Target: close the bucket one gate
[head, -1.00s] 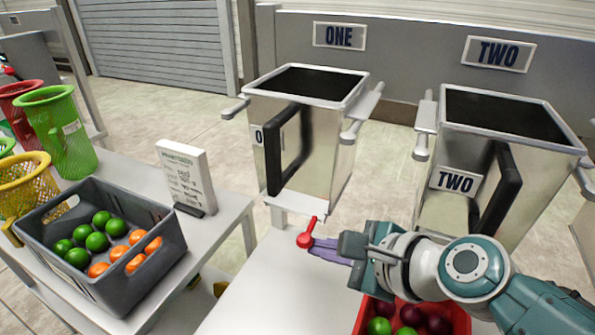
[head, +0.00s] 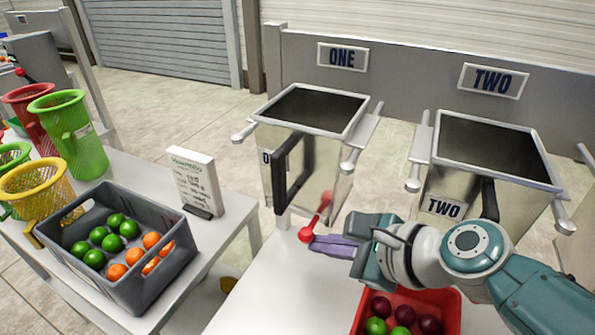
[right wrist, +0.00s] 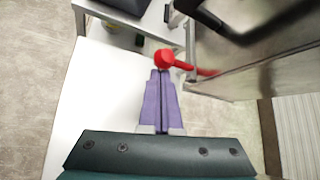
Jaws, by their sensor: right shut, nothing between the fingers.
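Bucket one (head: 335,165) is a shiny metal bin with a black handle, below the ONE sign. A red lever with a round knob (head: 305,236) sticks out low at its front. The knob and lever also show in the right wrist view (right wrist: 165,59). My right gripper (head: 312,243) is shut and empty, its purple fingers pointing left. Its fingertips are right at the knob, touching or nearly so; in the right wrist view they end just below it (right wrist: 160,72). The gate itself cannot be made out. My left gripper is not in view.
Bucket two (head: 450,185) stands to the right, behind my right arm. A red crate of fruit (head: 447,318) sits under that arm. A grey crate (head: 150,285) of limes and oranges, a white sign (head: 195,180) and coloured baskets (head: 80,140) stand on the left table.

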